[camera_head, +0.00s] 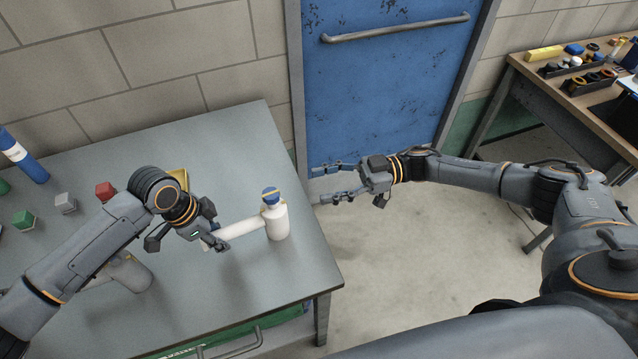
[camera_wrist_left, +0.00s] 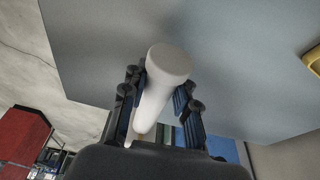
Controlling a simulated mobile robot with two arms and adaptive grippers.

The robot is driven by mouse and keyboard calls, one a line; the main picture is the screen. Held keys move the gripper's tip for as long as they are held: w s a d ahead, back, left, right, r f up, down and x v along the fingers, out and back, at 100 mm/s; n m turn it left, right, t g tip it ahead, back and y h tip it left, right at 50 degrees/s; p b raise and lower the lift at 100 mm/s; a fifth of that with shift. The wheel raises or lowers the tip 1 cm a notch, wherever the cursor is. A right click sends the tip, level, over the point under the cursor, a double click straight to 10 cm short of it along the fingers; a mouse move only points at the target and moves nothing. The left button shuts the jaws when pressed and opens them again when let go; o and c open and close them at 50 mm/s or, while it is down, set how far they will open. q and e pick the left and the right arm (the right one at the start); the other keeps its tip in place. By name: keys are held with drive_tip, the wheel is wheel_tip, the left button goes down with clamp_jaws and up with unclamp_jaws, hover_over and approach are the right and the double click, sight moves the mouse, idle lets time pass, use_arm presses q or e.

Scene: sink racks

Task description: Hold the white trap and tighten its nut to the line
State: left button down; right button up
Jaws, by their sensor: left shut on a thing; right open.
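The white trap (camera_head: 278,222) stands upright near the right edge of the grey table, with a white side pipe reaching left. Its blue nut (camera_head: 270,195) sits on top, with a pale yellowish band around it; whether it meets the line is too small to tell. My left gripper (camera_head: 210,238) is shut on the end of the side pipe. In the left wrist view the white trap (camera_wrist_left: 169,66) runs between my fingers. My right gripper (camera_head: 318,184) is open and empty, right of the trap and apart from it, beyond the table edge.
A yellow thing (camera_head: 179,175) is partly behind my left wrist. A blue door (camera_head: 385,85) stands behind. A workbench (camera_head: 560,88) is far right.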

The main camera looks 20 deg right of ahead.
use_arm(q)
drive_tip(key=c, duration=1)
unclamp_jaws()
drive_tip(key=shift+o, duration=0.2)
drive_tip(key=v, duration=1.2)
